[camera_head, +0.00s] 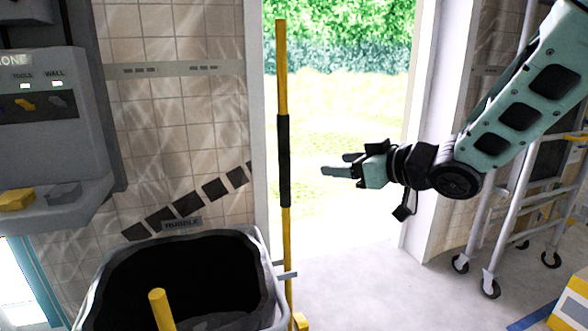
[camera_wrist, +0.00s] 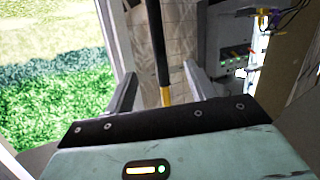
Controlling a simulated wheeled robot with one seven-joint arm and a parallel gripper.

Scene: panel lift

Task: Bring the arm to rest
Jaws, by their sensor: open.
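My gripper (camera_head: 340,166) is in the middle of the head view, at the end of my green arm, which reaches in from the upper right. It points left, in front of the bright doorway. Its fingers are apart with nothing between them. In the wrist view my gripper (camera_wrist: 160,88) also shows two separate fingers. A yellow pole with a black grip (camera_head: 284,160) stands upright to the left of the fingertips, with a visible gap in the head view. The pole (camera_wrist: 155,45) shows beyond and between the fingers in the wrist view; its distance is hard to tell there.
A grey bin labelled RUBBLE (camera_head: 262,265) stands at the lower left, with a yellow bar (camera_head: 160,310) in front of its dark opening. A grey wall unit (camera_head: 60,130) is at the left. A wheeled metal frame (camera_head: 505,190) stands at the right. Floor before the doorway is clear.

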